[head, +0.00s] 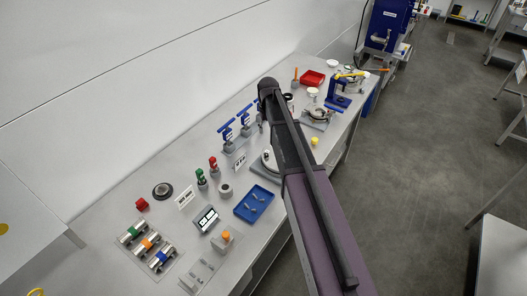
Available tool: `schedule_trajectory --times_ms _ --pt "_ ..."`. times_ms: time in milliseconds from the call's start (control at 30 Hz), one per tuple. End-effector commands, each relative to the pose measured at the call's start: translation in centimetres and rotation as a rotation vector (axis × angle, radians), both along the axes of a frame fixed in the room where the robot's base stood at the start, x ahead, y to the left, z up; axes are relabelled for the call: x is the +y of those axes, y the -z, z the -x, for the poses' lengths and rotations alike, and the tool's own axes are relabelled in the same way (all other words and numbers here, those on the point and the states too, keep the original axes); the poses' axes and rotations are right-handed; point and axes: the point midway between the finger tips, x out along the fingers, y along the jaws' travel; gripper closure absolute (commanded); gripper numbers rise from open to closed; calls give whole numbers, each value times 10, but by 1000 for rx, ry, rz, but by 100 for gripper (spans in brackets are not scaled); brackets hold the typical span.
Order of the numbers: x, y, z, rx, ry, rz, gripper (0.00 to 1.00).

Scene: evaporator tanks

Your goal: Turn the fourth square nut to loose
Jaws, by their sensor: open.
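I cannot make out any square nut for certain, and the fourth one cannot be picked out at this size. My dark and purple arm reaches from the lower right up over the bench and covers part of it. My gripper does not show; the arm hides what lies behind it. Several blue T-handled fittings on grey bases, one of them a blue fitting (227,134), stand in a row left of the arm's far end.
The long grey bench (112,222) runs along the white wall. On it are a blue tray (247,213), a red tray (312,78), a black-and-white panel (206,218), a red-topped fitting (214,165) and a blue stand (338,98).

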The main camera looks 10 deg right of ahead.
Motion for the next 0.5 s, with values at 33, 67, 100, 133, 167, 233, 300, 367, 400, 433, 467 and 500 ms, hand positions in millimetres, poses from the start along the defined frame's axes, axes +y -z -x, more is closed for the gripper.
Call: schedule_trajectory --times_ms 33,67,100,133,167,233,300,367,400,433,467,500 --pt "2 0 0 0 -2 0 40" --pt "2 0 0 0 -3 0 40" --pt "3 0 0 0 -4 0 40" --pt "4 0 0 0 -5 0 40" --pt "5 0 0 0 -6 0 40" --pt "6 0 0 0 -7 0 40" --pt "7 1 0 0 -8 0 40" --pt "7 3 0 0 -9 0 40" --pt "8 4 0 0 -9 0 40" --pt "8 5 0 0 -9 0 40" --pt "8 7 0 0 -9 0 40" --pt "8 8 0 0 -9 0 40"
